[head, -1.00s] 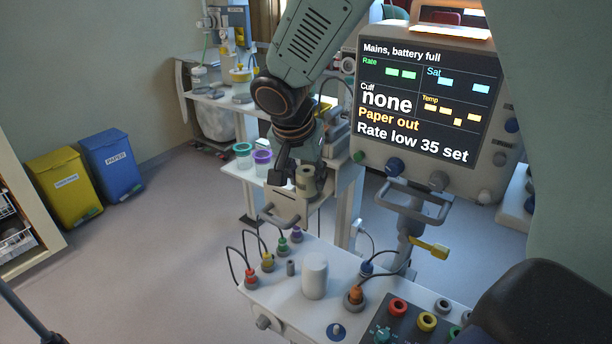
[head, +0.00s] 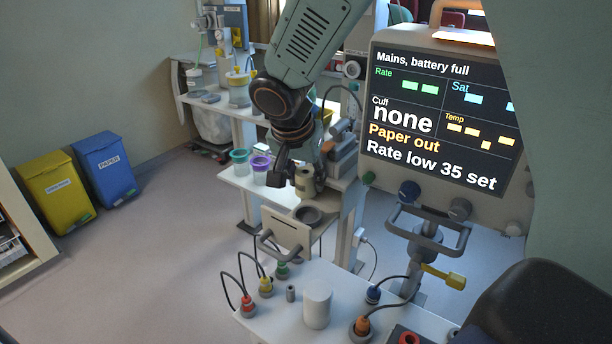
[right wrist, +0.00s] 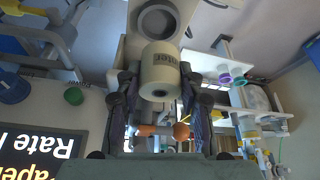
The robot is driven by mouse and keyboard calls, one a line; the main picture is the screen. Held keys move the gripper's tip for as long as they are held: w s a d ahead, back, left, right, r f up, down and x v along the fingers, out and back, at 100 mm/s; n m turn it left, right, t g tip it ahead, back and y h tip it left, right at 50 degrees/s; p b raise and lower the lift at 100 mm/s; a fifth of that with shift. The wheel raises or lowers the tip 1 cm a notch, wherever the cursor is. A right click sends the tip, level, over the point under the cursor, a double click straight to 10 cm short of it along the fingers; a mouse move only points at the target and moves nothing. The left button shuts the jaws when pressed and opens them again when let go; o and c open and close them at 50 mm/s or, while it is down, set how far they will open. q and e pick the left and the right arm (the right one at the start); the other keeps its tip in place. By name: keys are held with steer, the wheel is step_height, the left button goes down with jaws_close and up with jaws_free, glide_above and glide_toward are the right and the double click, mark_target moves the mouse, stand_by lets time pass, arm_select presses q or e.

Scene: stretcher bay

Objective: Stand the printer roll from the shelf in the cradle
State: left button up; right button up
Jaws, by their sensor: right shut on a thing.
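The printer roll (head: 306,182) is a cream cylinder with a dark hole in its end. My right gripper (head: 292,176) is shut on it and holds it upright in the head view. In the right wrist view the roll (right wrist: 160,72) sits between the two fingers of that gripper (right wrist: 160,88). The cradle (head: 314,216) is a dark grey round cup on a pale unit, just below the roll in the head view. It also shows in the right wrist view (right wrist: 157,20), beyond the roll, and looks empty. The roll appears apart from the cradle. My left gripper is not in view.
A monitor (head: 440,120) on a post reads "Paper out". A trolley top (head: 285,318) in front carries a white cylinder (head: 317,306) and several coloured plugs with cables. Yellow and blue bins stand far left.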

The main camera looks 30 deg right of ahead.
mark_target(306, 195)
steer(key=shift+w+d, duration=0.1)
steer(key=shift+w, duration=0.05)
steer(key=shift+d, duration=0.15)
steer(key=shift+s+f+b, duration=0.3)
steer(key=shift+s+b, duration=0.05)
steer(key=shift+s, duration=0.05)
steer(key=shift+f, duration=0.35)
steer(key=f, duration=0.1)
steer(key=b, duration=0.1)
steer(key=f+b, duration=0.1)
steer(key=shift+w+a+f, duration=0.2)
steer(key=shift+w+f, duration=0.05)
steer(key=shift+f, duration=0.05)
steer(key=shift+d+f, duration=0.15)
steer(key=shift+f, duration=0.2)
steer(key=shift+s+r, duration=0.15)
